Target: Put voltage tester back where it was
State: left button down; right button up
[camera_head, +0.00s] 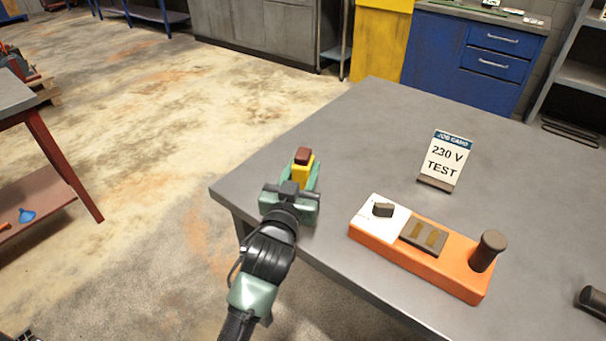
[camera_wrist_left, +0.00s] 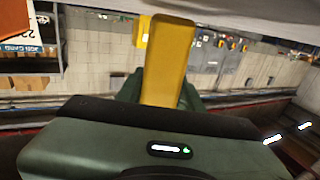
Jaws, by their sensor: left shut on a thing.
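The voltage tester (camera_head: 302,168) is a yellow body with a dark brown-red top. My left gripper (camera_head: 301,180) is shut on it at the left corner of the grey table (camera_head: 385,120). In the left wrist view the yellow tester (camera_wrist_left: 168,60) stands out between the green fingers. Its lower part is hidden by my gripper in the head view, so I cannot tell whether it touches the table. My right gripper does not show.
An orange unit (camera_head: 450,270) with a white panel, dark knob and upright dark handle lies right of my left gripper. A dark cylinder (camera_head: 593,300) lies at the right edge. The table's back left is clear.

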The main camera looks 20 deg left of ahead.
pick_arm(q)
jog(key=shift+f, duration=0.25)
jog(key=shift+f, duration=0.15)
jog(key=c, duration=0.9)
grip_release()
jog(key=shift+s, duration=0.4)
jog(key=s, duration=0.3)
jog(key=s+p, duration=0.1)
jog(key=s, duration=0.7)
jog(key=shift+s+d, duration=0.15)
jog(key=shift+d, duration=0.1)
